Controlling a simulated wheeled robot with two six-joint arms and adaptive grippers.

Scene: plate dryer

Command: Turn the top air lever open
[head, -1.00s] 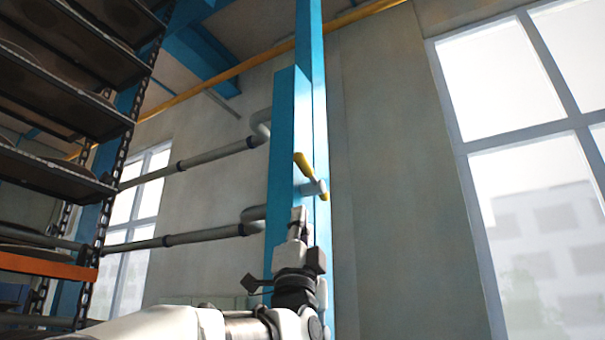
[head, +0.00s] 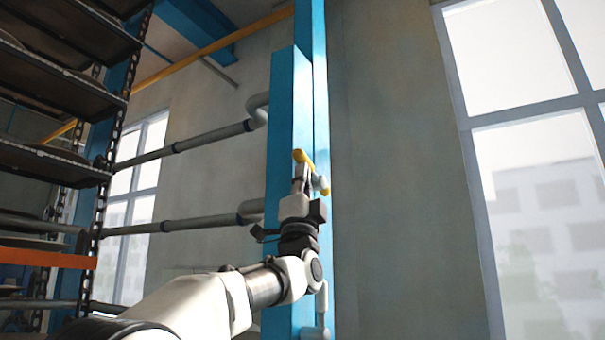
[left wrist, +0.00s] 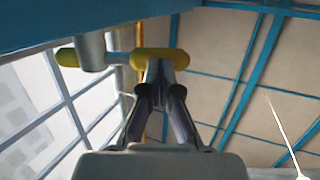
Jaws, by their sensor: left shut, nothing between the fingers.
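The top air lever (head: 299,155) is a yellow bar on a grey fitting (head: 320,184), high on the blue column (head: 288,120). In the head view it slants from upper left to lower right. In the left wrist view the lever (left wrist: 160,57) lies across the top, its grey stem left of the gripper. My left gripper (head: 302,170) is shut and empty, pointing up, its tips at the lever's upper-left end. In the left wrist view the fingertips (left wrist: 159,76) overlap the lever's right end; I cannot tell whether they touch. My right gripper is out of view.
A dark metal rack (head: 55,100) with shelves stands at left. Grey pipes (head: 190,142) run from it to the column. A window (head: 530,150) is at right. Another grey fitting (head: 322,305) sits low on the column. Bare wall (head: 385,170) lies right of the column.

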